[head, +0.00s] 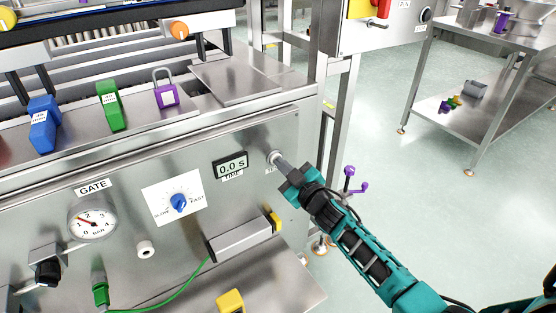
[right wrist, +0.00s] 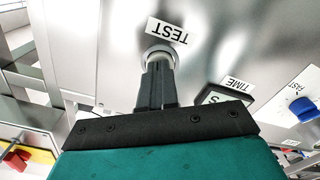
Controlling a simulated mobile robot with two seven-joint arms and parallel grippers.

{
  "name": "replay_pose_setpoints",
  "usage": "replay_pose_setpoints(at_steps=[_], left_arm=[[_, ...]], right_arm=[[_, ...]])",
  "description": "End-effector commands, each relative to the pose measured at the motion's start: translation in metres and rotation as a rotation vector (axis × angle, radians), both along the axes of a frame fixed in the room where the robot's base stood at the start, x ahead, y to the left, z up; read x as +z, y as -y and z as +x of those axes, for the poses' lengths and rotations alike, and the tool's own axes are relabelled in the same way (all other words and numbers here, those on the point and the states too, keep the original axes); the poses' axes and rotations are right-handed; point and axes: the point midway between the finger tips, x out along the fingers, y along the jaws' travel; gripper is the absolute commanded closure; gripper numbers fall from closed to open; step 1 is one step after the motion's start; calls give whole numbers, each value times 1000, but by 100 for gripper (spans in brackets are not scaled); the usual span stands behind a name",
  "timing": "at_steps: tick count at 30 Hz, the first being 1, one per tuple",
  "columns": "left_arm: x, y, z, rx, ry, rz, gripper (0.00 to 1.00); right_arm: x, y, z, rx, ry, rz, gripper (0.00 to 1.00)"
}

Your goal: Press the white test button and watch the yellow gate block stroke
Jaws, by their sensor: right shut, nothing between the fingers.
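The white test button (head: 274,156) is on the upper right of the steel front panel. It also shows in the right wrist view (right wrist: 160,56), below an upside-down TEST label (right wrist: 167,31). My right gripper (head: 280,163) is shut and empty, its fingertips at the button and covering part of it; I cannot tell how far it is pressed in. A yellow block (head: 275,221) is at the right end of the grey cylinder (head: 240,239) on the panel. Another yellow block (head: 231,301) shows at the bottom edge; I cannot tell which is the gate block. My left gripper is out of view.
The timer display (head: 231,165) reads 0.0 s. A blue speed knob (head: 179,203), a pressure gauge (head: 92,222) and a green hose (head: 165,299) are on the panel. Open floor lies right of the panel.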

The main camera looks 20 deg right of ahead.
Motion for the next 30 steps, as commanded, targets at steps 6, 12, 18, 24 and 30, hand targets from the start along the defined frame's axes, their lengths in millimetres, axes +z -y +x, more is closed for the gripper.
replay_pose_setpoints(at_steps=[6,12,18,24,30], left_arm=[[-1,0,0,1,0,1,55],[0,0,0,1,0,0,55],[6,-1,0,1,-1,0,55],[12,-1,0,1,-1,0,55],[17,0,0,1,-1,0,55]], right_arm=[[0,-1,5,0,0,0,100],[0,-1,3,0,0,0,100],[1,1,-10,0,-1,1,100],[1,3,-24,0,-1,0,100],[1,5,-38,0,-2,2,100]])
